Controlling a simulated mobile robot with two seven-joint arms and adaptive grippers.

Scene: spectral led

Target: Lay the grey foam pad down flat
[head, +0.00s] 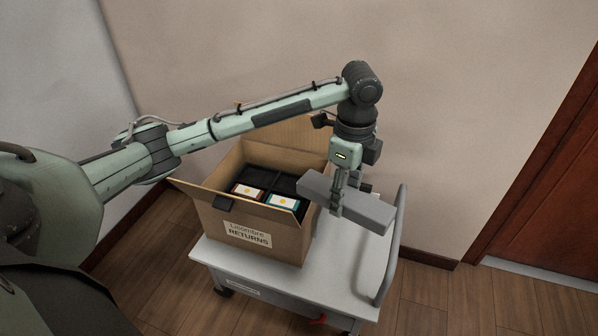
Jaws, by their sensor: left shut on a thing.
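The grey foam pad (367,211) is a long, thick grey bar in the head view. My left gripper (338,207) is shut on it near its middle. The pad is held in the air at the right side of an open cardboard box (262,238), above the cart top, and its left end overlaps the box's right edge in the picture. The gap between pad and cart is hard to judge. Inside the box are black dividers and two small boxes with white-and-yellow tops, one brown-edged (247,191) and one teal-edged (283,202). My right gripper is not in view.
The box stands on a light grey cart (337,279) with a raised handle (391,246) at its right. The box flaps are spread open. Bare cart top shows right of the box. A wall is behind, and a red-brown door (555,190) is at the far right.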

